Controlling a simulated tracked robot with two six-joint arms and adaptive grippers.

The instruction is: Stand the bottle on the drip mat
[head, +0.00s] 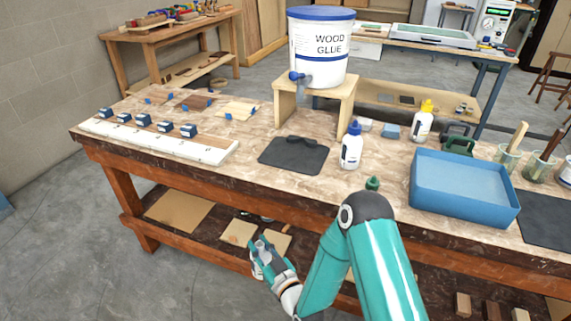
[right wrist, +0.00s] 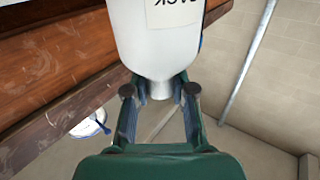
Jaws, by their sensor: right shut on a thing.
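A white bottle (right wrist: 163,45) with a dark-lettered label shows in the right wrist view; its lettering appears upside down and part of it is cut off. My right gripper (right wrist: 158,92) is shut on its narrow neck end. A dark mat (head: 293,155), seemingly the drip mat, lies flat on the bench, left of a white blue-capped bottle (head: 351,150). My left gripper is not in view.
A wood glue tub (head: 320,50) stands on a wooden stand behind the mat. A numbered white board (head: 160,143) lies left. A yellow-capped bottle (head: 423,124), blue tray (head: 465,190) and second dark mat (head: 545,222) are right. A green cap (head: 372,183) shows behind my arm.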

